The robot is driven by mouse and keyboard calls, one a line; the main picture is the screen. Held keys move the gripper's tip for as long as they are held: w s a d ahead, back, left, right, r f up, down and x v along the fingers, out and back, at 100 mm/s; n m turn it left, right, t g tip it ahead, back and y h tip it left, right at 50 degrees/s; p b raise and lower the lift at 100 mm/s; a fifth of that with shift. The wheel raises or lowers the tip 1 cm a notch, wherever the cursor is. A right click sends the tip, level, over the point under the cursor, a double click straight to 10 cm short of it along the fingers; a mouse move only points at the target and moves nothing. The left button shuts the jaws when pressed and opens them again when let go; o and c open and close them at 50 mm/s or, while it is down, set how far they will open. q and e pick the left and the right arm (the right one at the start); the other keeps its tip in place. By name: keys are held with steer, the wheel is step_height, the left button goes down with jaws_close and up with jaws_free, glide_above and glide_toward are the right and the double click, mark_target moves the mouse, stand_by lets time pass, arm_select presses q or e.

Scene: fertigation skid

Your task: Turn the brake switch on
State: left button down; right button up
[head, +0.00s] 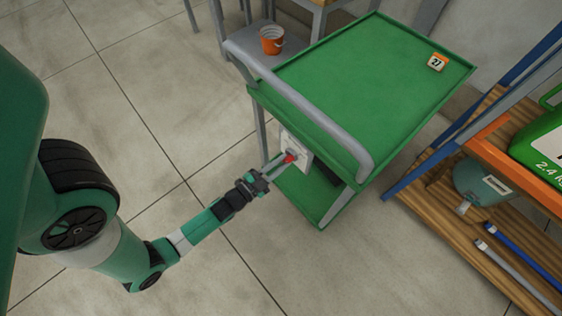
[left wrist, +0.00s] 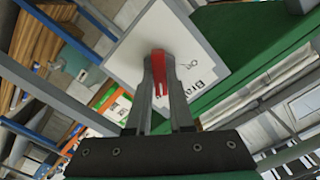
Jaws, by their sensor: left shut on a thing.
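The brake switch is a red lever (head: 289,158) on a white plate (head: 296,147) fixed to the near side of a green cart. My left gripper (head: 277,162) reaches the lever from the lower left. In the left wrist view, my left gripper (left wrist: 160,75) is shut on the red lever (left wrist: 158,63), with a finger on each side of it. The white plate (left wrist: 185,30) behind carries printed lettering, partly hidden by the fingers. I cannot tell the lever's on or off position. My right gripper is not in view.
The green cart (head: 350,65) has a grey handle (head: 300,105) just above the plate. A small calendar block (head: 437,62) stands on its top. An orange bucket (head: 271,40) is behind. A wooden shelf (head: 440,205) stands at the right. The floor at lower centre is clear.

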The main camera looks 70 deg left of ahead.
arm_select(q)
steer(key=shift+a+n+p, duration=0.15)
steer(key=shift+n+p, duration=2.4)
steer(key=shift+n, duration=5.85)
steer(key=c, duration=0.8)
jaws_free()
steer(key=shift+s, duration=0.1)
